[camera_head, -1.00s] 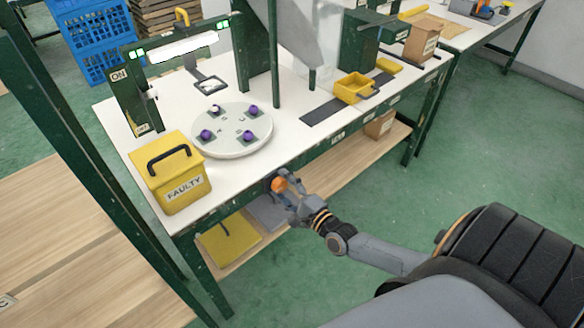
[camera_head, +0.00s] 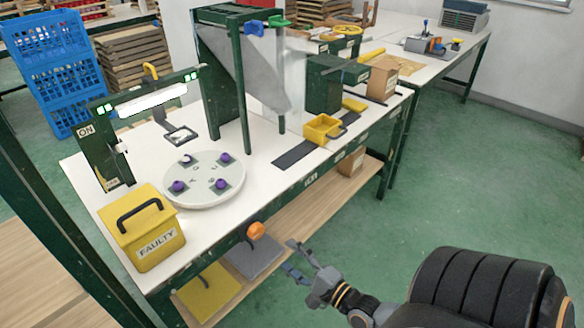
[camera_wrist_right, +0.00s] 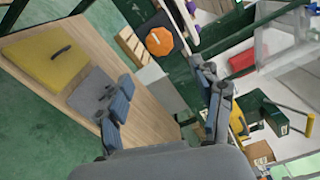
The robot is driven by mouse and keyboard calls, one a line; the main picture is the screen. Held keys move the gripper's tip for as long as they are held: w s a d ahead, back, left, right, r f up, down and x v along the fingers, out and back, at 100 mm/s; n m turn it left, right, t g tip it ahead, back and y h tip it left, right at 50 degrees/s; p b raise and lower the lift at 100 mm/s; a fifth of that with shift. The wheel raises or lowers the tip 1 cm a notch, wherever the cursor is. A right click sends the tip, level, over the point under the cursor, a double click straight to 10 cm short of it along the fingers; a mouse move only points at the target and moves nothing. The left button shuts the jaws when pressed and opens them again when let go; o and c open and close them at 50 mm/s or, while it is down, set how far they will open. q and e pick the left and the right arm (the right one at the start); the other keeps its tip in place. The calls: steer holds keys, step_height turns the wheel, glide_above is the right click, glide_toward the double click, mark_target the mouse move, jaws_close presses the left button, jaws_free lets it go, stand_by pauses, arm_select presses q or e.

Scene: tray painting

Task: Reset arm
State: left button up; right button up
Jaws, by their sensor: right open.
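My right gripper (camera_head: 300,262) is open and empty in front of the workbench's front edge, over the lower shelf side. In the right wrist view its two fingers (camera_wrist_right: 165,105) are spread apart with nothing between them. An orange knob (camera_head: 256,231) is on the bench's green front rail, left of the gripper and apart from it; it also shows in the right wrist view (camera_wrist_right: 159,41). My left gripper is not in view.
A round white turntable (camera_head: 205,198) with several purple-knobbed pieces stands on the bench. A yellow FAULTY box (camera_head: 158,243) is at the front left corner. A small yellow bin (camera_head: 322,128) sits on the dark strip. The green floor at right is clear.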

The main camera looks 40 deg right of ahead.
stand_by(0.3)
steer(key=s+f+n+g+p, duration=0.1)
steer(key=s+f+n+g, duration=0.25)
steer(key=f, duration=0.45)
steer(key=s+a+f+n+g+h+p, duration=0.1)
steer(key=s+f+n+g, duration=0.2)
steer(key=f, duration=0.5)
steer(key=s+f+n+g+p, duration=0.1)
steer(key=s+f+n, duration=0.2)
steer(key=f+n, duration=0.35)
steer(key=s+a+f+n+g+p, duration=0.1)
steer(key=s+a+f+n+g, duration=0.3)
steer(key=s+f, duration=0.3)
steer(key=s+a+f+n+g, duration=0.5)
steer(key=s+f, duration=0.3)
steer(key=s, duration=0.7)
steer(key=shift+s+a+n+h+p, duration=0.15)
steer(key=shift+s+n+h+p, duration=0.15)
steer(key=shift+s+n+p, duration=0.1)
